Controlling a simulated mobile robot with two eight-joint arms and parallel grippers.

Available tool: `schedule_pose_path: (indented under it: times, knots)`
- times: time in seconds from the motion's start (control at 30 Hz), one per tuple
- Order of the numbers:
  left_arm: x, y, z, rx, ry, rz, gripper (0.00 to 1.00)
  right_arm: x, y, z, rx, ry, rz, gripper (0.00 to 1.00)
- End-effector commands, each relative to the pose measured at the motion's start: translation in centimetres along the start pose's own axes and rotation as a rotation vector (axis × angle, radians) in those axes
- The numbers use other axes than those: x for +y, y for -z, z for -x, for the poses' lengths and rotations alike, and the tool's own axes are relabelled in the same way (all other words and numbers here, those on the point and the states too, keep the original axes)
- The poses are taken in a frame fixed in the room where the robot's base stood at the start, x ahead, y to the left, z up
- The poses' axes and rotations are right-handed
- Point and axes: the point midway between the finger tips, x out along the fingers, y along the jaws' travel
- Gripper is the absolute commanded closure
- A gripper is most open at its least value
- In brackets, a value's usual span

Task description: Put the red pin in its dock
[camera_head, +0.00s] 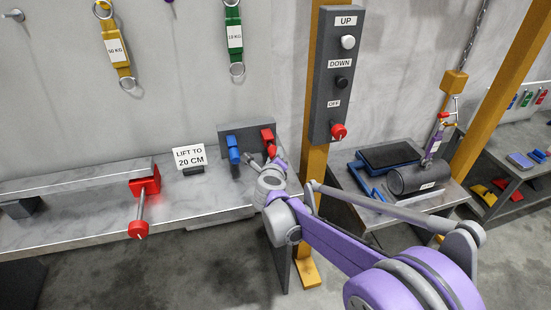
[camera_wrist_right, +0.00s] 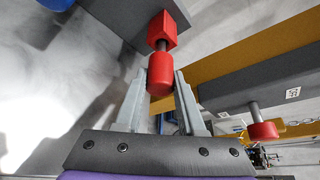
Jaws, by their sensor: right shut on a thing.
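My right gripper (camera_head: 273,163) reaches the dark board (camera_head: 246,134) at the back of the bench. In the right wrist view my right gripper (camera_wrist_right: 160,82) is shut on the round head of the red pin (camera_wrist_right: 160,72). The pin's short grey shank meets the square red dock (camera_wrist_right: 163,32); how deep it sits inside cannot be told. In the head view the red dock (camera_head: 267,135) is on the board's right part and the red pin (camera_head: 271,151) is partly hidden by the gripper. My left gripper is not in view.
A blue dock with a blue pin (camera_head: 234,154) is left of the red dock. Another red block (camera_head: 148,181) with a red-knobbed rod is at the rail's end. A control box (camera_head: 337,75) with a red knob (camera_head: 338,132) hangs on the yellow post (camera_head: 313,170), close right of my arm.

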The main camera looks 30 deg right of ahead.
Motion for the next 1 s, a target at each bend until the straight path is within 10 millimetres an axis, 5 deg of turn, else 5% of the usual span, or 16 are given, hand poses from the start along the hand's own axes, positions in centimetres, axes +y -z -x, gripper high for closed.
schedule_pose_path:
  times: [1.0]
  knots:
    - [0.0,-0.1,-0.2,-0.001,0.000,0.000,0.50,0.0,-1.1,-2.3,0.000,0.000,0.000,1.00]
